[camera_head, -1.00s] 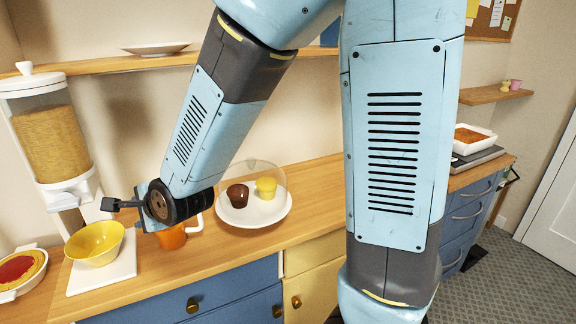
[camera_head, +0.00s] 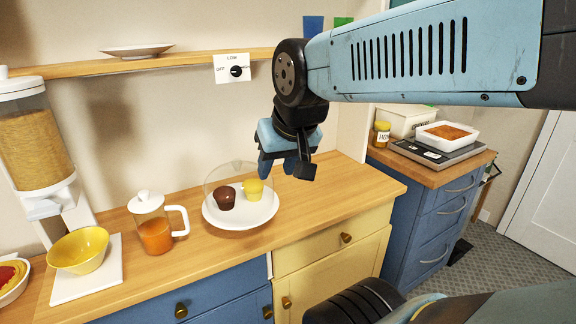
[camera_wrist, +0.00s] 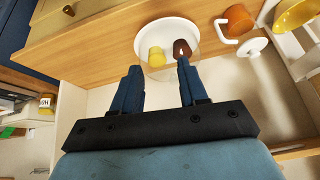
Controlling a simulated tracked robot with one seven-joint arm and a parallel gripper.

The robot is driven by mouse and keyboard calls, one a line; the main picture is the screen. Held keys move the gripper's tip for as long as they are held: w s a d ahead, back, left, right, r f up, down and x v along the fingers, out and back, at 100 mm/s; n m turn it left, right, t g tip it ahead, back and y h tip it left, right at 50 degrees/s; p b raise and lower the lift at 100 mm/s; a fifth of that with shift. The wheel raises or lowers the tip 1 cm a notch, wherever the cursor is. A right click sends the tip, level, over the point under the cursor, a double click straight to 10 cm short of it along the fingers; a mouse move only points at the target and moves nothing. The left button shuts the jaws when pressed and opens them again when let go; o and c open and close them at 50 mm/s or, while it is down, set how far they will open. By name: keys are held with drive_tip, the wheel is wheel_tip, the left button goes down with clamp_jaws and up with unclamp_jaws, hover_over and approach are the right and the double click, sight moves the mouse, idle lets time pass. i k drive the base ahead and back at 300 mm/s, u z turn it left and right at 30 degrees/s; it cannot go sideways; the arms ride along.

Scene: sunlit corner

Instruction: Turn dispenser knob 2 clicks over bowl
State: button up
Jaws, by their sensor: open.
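The dispenser (camera_head: 36,150), a clear bin of yellow-tan grain with a white lid and white lower part, stands at the far left. I cannot clearly make out its knob; a white fitting (camera_head: 46,207) sits under the bin. The yellow bowl (camera_head: 79,249) stands upright on a white slab (camera_head: 92,283), below and slightly right of that fitting. The bowl looks empty. It also shows at the top right of the wrist view (camera_wrist: 297,14). My gripper (camera_head: 285,170) is open and empty, pointing down above the counter, well right of the dispenser and bowl. Its two fingers (camera_wrist: 158,68) are apart in the wrist view.
A glass carafe (camera_head: 155,236) with orange liquid stands right of the bowl. A clear dome over two cupcakes on a white plate (camera_head: 238,222) is near my gripper. A shelf (camera_head: 150,62) and a wall dial (camera_head: 235,70) are behind. The counter's right end is clear.

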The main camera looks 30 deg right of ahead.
sight(46, 208)
drive_tip(key=z, duration=2.05)
drive_tip(key=i, duration=0.05)
drive_tip(key=u, duration=3.3)
